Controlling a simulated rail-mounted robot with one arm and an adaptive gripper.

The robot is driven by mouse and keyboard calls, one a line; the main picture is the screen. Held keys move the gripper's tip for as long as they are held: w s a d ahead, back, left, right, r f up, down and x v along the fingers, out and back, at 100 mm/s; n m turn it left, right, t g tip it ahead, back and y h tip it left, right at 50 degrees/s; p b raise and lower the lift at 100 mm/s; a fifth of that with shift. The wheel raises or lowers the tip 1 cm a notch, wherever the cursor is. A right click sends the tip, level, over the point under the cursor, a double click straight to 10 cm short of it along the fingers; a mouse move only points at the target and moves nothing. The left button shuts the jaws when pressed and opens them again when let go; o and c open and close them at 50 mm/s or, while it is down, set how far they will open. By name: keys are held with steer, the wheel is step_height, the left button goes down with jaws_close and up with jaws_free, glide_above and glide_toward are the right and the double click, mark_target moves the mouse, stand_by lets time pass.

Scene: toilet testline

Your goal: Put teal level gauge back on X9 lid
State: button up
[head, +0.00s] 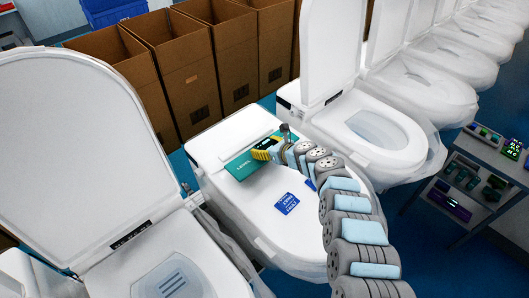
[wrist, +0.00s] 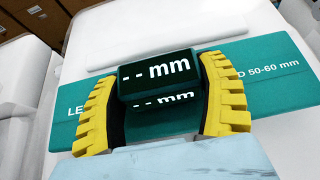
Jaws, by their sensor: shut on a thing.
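The teal level gauge (wrist: 158,66) is between the yellow fingers of my gripper (wrist: 160,82) in the wrist view. Its dark face reads "- -mm". My gripper (head: 266,150) is shut on it, over the closed white lid (head: 245,205) of the middle toilet in the head view. A flat teal strip (head: 240,166) with white lettering lies on this lid beneath the gripper. The strip also shows in the wrist view (wrist: 275,70), reading "50-60 mm" at its right. The gauge hides the strip's middle, and I cannot tell whether they touch. No X9 mark is readable.
A blue card (head: 287,204) lies on the same lid. Toilets with raised lids stand at left (head: 75,160) and right (head: 325,60). Cardboard boxes (head: 190,75) line the back. A grey cart (head: 478,165) with several devices stands at right.

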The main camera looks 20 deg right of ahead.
steer(key=shift+f, duration=1.3)
steer(key=shift+f, duration=0.1)
steer(key=o, duration=1.2)
steer(key=shift+s+d+r, duration=0.2)
steer(key=shift+s+r, duration=0.05)
steer(key=shift+r, duration=0.05)
steer(key=shift+p+v, duration=0.4)
steer(key=shift+v, duration=0.4)
steer(key=shift+p+v, duration=0.75)
steer(key=shift+v, duration=1.9)
steer(key=shift+p+v, duration=0.3)
steer(key=shift+v, duration=1.95)
